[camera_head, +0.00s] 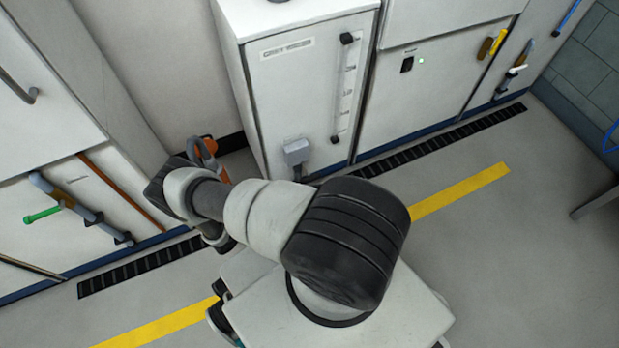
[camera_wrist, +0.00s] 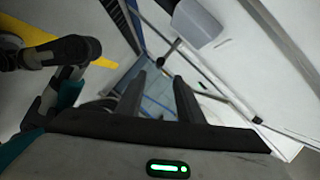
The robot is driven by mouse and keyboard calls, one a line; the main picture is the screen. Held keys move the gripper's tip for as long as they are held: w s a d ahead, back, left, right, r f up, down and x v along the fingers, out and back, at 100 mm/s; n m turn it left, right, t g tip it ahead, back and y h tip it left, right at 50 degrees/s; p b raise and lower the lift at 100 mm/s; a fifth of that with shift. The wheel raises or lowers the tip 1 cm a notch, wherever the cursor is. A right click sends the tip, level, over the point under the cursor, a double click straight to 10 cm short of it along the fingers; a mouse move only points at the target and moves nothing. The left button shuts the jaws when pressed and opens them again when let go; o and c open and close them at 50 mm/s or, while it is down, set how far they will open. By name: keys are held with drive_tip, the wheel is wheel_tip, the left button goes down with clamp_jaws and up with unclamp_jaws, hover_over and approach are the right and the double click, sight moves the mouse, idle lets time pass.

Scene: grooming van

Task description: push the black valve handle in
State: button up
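A white cabinet (camera_head: 285,90) in the head view carries a clear vertical gauge tube with a black knob (camera_head: 347,38) at its top and another black knob (camera_head: 336,139) at its foot. I cannot tell for sure which black part is the valve handle. A grey box (camera_head: 297,152) sits low on the same cabinet front. In the wrist view a grey box (camera_wrist: 200,20) shows with a thin rod ending in a dark knob (camera_wrist: 160,62) beside it. My gripper (camera_wrist: 160,80) is open and empty, its fingers apart below that knob.
A left cabinet has a green handle (camera_head: 43,214) on grey pipework. Right cabinets carry a yellow handle (camera_head: 498,41) and a blue handle (camera_head: 567,17). An orange part (camera_head: 205,145) is beside my arm. Floor right of the yellow line (camera_head: 460,190) is mostly clear.

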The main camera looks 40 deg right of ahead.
sight(306, 181)
drive_tip(key=x, duration=1.1)
drive_tip(key=shift+d+f+b, duration=0.1)
drive_tip(key=shift+b, duration=0.25)
clamp_jaws()
